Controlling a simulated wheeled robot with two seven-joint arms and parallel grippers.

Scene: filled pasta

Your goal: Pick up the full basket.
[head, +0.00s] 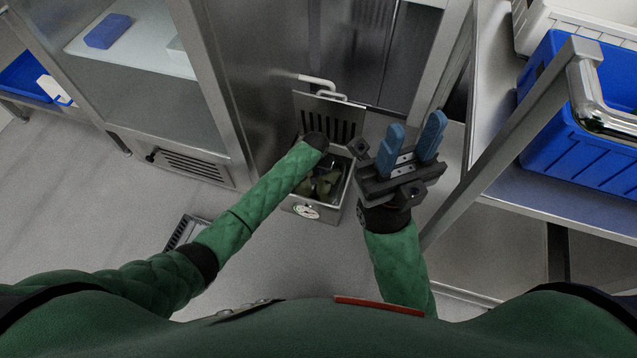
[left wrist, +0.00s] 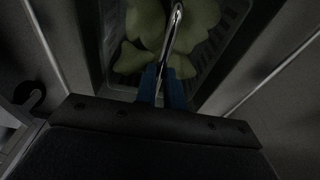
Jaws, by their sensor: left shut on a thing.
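In the left wrist view the basket (left wrist: 228,35) is a dark mesh basket holding several pale green filled pasta pieces (left wrist: 145,22). Its thin shiny handle (left wrist: 177,22) runs up between the blue fingers of my left gripper (left wrist: 162,85), which is shut on it. In the head view the green pasta (head: 326,184) shows inside an open metal box, below my left wrist. The left fingers are mostly hidden there by the wrist. My right gripper (head: 411,143) is open and empty, raised just right of the box.
The metal box (head: 329,214) has a round dial in front and a raised slotted lid (head: 328,118) behind. A steel cabinet (head: 190,130) stands to the left. A shelf (head: 560,195) with a blue crate (head: 590,140) stands close on the right. Floor at left is mostly clear.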

